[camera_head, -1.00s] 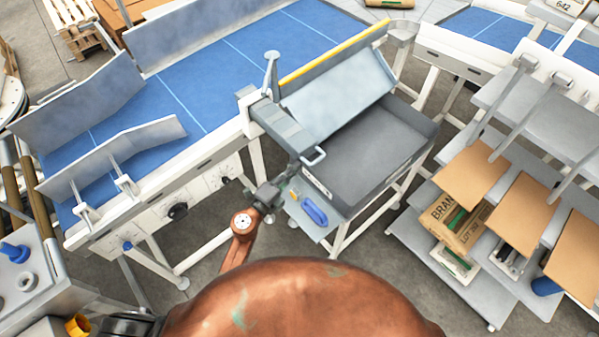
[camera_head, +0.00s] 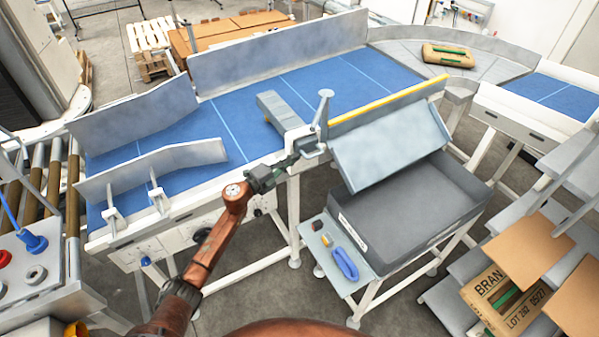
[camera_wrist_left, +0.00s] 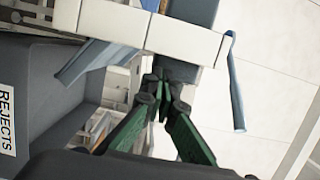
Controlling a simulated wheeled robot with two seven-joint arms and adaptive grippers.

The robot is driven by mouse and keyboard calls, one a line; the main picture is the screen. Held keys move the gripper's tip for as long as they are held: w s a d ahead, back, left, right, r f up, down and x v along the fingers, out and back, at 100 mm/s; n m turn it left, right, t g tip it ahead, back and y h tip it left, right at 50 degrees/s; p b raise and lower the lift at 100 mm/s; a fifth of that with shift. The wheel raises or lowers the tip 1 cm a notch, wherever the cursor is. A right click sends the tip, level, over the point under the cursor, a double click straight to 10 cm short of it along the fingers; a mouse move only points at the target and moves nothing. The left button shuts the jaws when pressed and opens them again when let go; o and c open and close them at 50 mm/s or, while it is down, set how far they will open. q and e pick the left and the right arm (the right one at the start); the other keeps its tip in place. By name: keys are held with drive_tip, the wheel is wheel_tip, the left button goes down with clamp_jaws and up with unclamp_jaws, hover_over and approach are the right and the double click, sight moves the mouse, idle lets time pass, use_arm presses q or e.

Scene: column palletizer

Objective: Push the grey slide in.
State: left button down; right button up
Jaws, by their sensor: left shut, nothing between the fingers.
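The grey slide (camera_head: 277,108) is a flat bar at the edge of the blue belt. Most of its visible length now lies over the belt, beyond the white side rail. My left gripper (camera_head: 292,159) is shut and empty, its fingertips at the near end of the slide, by the rail. In the left wrist view the shut fingertips (camera_wrist_left: 165,82) sit close against the dark end under the white rail (camera_wrist_left: 150,30). I cannot tell whether they touch it. My right gripper is not in view.
A grey rejects bin (camera_head: 365,225) with a tilted plate (camera_head: 390,145) stands right of the slide. A small shelf with a blue-handled item (camera_head: 345,264) is in front of it. An upright post (camera_head: 322,112) and a yellow-edged guard (camera_head: 390,100) stand beside the slide.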

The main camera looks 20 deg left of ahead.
use_arm(q)
drive_tip(key=shift+w+a, duration=0.15)
drive_tip(key=shift+w, duration=0.25)
drive_tip(key=s+a, duration=0.2)
drive_tip(key=s, duration=0.9)
drive_tip(key=shift+s+a, duration=0.2)
drive_tip(key=shift+s, duration=0.05)
